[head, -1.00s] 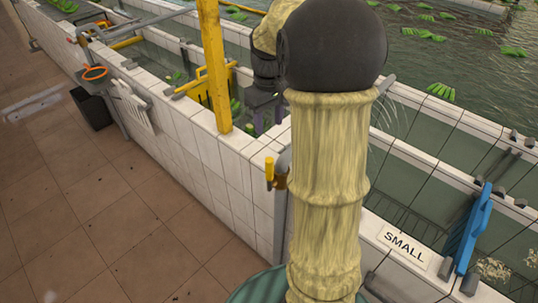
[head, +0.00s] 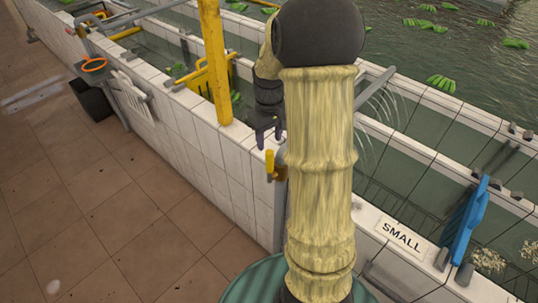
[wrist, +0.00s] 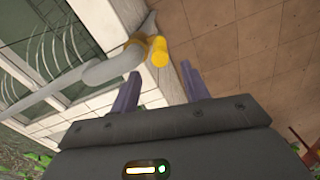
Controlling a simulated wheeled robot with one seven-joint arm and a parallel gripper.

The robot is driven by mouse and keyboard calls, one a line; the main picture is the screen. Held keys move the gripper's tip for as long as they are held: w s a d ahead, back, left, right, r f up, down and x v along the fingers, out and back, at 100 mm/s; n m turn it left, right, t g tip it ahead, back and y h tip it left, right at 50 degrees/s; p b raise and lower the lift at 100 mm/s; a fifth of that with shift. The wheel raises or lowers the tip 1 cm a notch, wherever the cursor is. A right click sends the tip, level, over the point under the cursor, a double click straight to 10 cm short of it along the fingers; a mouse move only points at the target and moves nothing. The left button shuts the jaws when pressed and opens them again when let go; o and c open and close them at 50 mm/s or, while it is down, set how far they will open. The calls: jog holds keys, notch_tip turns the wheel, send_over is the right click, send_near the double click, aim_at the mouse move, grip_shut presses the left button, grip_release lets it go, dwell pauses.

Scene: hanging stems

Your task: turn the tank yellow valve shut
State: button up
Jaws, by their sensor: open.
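The yellow valve (head: 269,162) is a small yellow handle on a brass-coloured body, on a grey pipe at the tiled tank wall's outer face. In the head view its handle stands upright, just left of my arm. In the wrist view the yellow valve (wrist: 159,52) lies ahead of the fingers, near the wall corner. My gripper (head: 268,142) is open and empty, just above the valve in the head view. In the wrist view my gripper (wrist: 160,85) has its two purple fingers apart, with nothing between them. I cannot tell whether a finger touches the handle.
The white tiled tank wall (head: 185,125) runs beside the valve. A yellow post (head: 214,65) stands on it to the left. A "SMALL" sign (head: 401,237) and a blue board (head: 466,225) are at right. The brown tiled floor (head: 110,220) at left is largely clear.

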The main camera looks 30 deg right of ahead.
aim_at(269, 157)
notch_tip(269, 157, down, 9)
jog(key=shift+r+p, duration=0.2)
jog(key=shift+p, duration=0.6)
grip_shut()
